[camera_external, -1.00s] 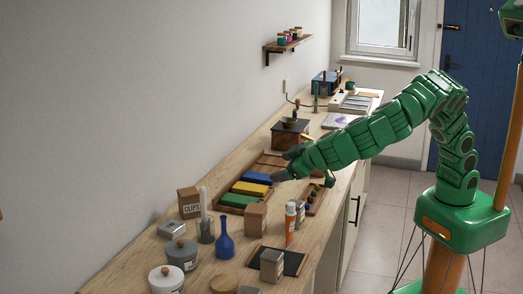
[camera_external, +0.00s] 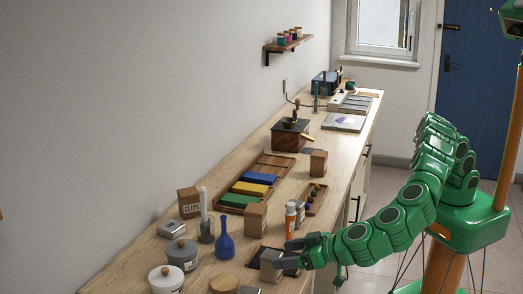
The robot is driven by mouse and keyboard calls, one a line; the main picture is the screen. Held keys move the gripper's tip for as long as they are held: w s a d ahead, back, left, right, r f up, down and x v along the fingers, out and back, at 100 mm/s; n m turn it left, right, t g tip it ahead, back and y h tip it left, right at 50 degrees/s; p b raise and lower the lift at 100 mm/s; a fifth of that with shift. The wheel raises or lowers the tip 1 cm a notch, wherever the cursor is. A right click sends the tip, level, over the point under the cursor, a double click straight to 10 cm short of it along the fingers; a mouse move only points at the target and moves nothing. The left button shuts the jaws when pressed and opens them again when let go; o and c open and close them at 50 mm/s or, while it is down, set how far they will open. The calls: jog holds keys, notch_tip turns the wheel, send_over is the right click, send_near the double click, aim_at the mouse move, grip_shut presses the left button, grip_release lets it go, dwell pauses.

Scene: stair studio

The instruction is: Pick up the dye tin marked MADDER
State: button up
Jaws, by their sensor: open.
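A grey metal tin (camera_external: 269,266) stands upright on a dark mat (camera_external: 258,252) near the front right edge of the worktop. Its lettering is too small to read, so I cannot tell whether it is the tin marked MADDER. My gripper (camera_external: 286,258) is open at the tin's right side, low over the mat. Its fingers overlap the tin's right edge in this view, and I cannot tell whether they touch it. Another grey tin (camera_external: 171,230) with a pale label sits at the left near the wall, its text unreadable.
Close around are an orange-and-white bottle (camera_external: 290,220), a cardboard box (camera_external: 255,217), a blue bottle (camera_external: 225,243), a round wooden lid (camera_external: 223,283) and lidded pots (camera_external: 181,255). A tray of coloured blocks (camera_external: 239,203) lies behind.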

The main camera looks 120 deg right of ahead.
aim_at(266, 261)
jog(key=shift+s+a+f, duration=0.25)
jog(key=shift+a+f, duration=0.15)
jog(key=shift+f, duration=0.25)
jog(key=shift+w+d+f, duration=0.15)
jog(key=shift+w+d, duration=0.05)
jog(key=shift+r+x, duration=0.2)
jog(key=shift+x, duration=3.3)
jog(key=c, duration=1.2)
jog(key=shift+o, duration=0.2)
